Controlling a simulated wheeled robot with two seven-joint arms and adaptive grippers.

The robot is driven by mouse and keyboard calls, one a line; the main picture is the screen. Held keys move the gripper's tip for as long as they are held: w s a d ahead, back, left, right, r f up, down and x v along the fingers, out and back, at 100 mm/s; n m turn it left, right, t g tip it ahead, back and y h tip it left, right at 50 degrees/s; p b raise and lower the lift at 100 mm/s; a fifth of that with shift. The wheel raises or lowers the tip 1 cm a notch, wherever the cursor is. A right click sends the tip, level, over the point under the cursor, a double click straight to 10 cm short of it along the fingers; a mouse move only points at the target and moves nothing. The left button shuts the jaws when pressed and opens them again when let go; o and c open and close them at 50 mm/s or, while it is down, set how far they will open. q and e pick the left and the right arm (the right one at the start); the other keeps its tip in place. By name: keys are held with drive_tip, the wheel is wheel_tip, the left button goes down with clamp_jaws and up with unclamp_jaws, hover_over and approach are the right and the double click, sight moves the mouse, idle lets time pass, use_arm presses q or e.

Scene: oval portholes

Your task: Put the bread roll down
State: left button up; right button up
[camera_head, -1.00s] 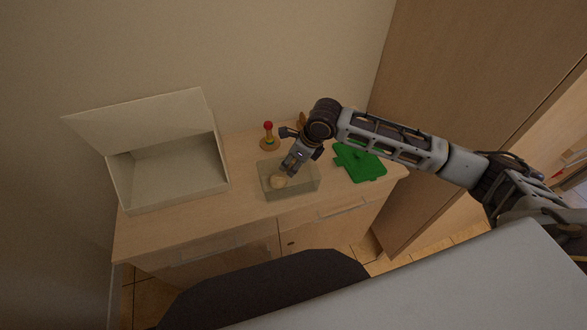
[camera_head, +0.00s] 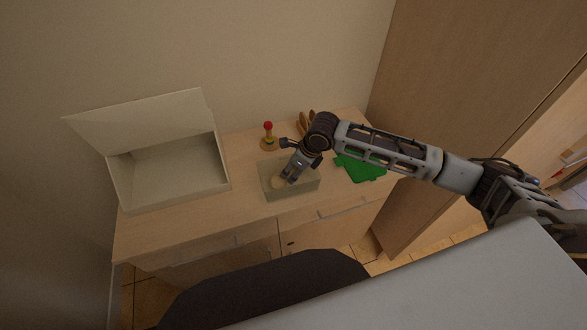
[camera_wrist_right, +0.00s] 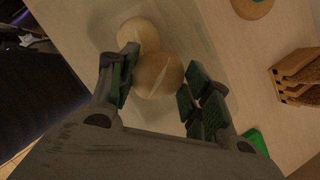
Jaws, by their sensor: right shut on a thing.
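My right gripper (camera_head: 287,180) is shut on a pale round bread roll (camera_wrist_right: 158,76), which sits between its fingers in the right wrist view (camera_wrist_right: 160,82). The fingertips reach into a translucent box (camera_head: 308,188) on the cabinet top. A second pale roll (camera_wrist_right: 138,34) lies right beside the held one, seeming to touch it in that view. I cannot tell whether the held roll rests on the box floor. My left gripper is not in view.
An open white box (camera_head: 170,172) stands at the left of the cabinet top (camera_head: 245,210). A red-topped toy (camera_head: 268,138) stands behind the translucent box. A green flat thing (camera_head: 362,168) lies to its right, with a brown slotted object (camera_wrist_right: 298,76) behind. A tall wooden panel rises at right.

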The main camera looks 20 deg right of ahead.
drive_tip(key=shift+f, duration=0.35)
drive_tip(key=o, duration=1)
drive_tip(key=shift+o, duration=0.2)
drive_tip(key=shift+r, duration=0.1)
drive_tip(key=shift+r, duration=0.4)
drive_tip(key=v, duration=1.1)
drive_tip(key=shift+s+r, duration=0.15)
drive_tip(key=shift+r, duration=0.15)
